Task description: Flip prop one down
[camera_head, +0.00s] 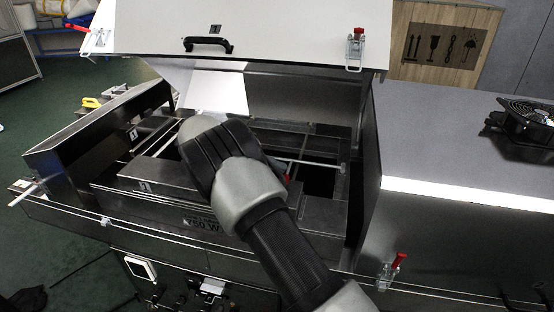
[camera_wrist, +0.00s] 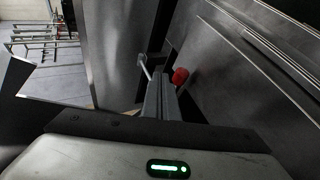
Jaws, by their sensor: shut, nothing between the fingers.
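The white hood lid (camera_head: 150,30) of the dryer stands raised, with a black handle on it. I cannot tell for certain which part is prop one. A thin metal rod (camera_head: 310,162) runs across the open bay to the right of my wrist. In the wrist view, a short pale rod (camera_wrist: 145,67) and a red knob (camera_wrist: 180,76) show just beyond my gripper (camera_wrist: 160,92). My gripper's fingers are shut and empty, close to that rod and knob; contact cannot be told. In the head view my wrist hides the fingers.
The bay's metal frame (camera_head: 150,170) surrounds my arm. Red-handled latches stand on the lid (camera_head: 355,48) and at the lower right (camera_head: 392,268). A black fan (camera_head: 525,120) sits on the grey housing (camera_head: 450,140). A wooden panel (camera_head: 435,45) is behind.

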